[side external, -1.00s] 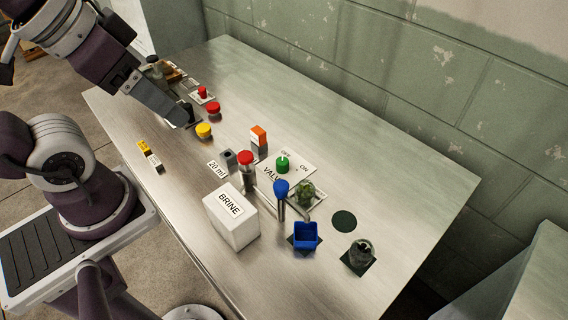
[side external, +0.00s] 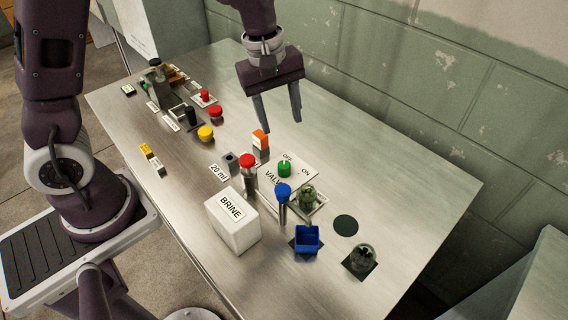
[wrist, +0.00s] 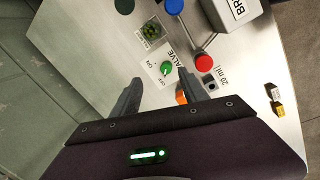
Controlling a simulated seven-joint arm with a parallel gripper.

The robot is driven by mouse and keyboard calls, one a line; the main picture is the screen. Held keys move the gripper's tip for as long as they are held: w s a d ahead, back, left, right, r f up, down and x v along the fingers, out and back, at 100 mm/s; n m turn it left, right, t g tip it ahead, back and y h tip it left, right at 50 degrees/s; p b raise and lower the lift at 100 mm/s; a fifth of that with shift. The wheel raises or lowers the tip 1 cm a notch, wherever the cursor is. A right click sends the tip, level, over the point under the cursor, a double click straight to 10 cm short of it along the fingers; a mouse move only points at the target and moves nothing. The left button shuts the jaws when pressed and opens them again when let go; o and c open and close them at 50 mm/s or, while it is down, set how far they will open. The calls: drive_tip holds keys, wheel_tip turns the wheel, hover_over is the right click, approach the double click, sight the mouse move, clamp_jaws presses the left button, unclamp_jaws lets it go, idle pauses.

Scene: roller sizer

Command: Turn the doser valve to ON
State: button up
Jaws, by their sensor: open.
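The doser valve is a green knob (side external: 285,169) on a white plate marked VALVE, OFF and ON. It also shows in the wrist view (wrist: 166,69). Its white pointer appears to be toward the OFF side, though it is small. My gripper (side external: 283,126) is open and empty, pointing down above the table behind the knob, clear of it. In the wrist view its two fingers (wrist: 159,78) reach toward the valve plate, with the knob between and beyond their tips.
An orange-topped block (side external: 260,139) stands close left of the valve. The table's back right is clear.

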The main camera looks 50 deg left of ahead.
sight(284, 164)
drive_tip(key=w+f+n, duration=0.1)
drive_tip(key=f, duration=0.2)
drive_tip(key=w+a+f+n+g, duration=0.1)
drive_tip(key=f, duration=0.3)
drive_tip(key=w+a+f+n+y, duration=0.1)
drive_tip(key=f+n, duration=0.1)
drive_tip(key=f, duration=0.2)
drive_tip(key=shift+f, duration=0.1)
wheel_tip(284, 164, down, 8)
drive_tip(key=shift+w+a+r, duration=0.1)
drive_tip(key=shift+r, duration=0.15)
drive_tip(key=shift+c, duration=0.4)
clamp_jaws()
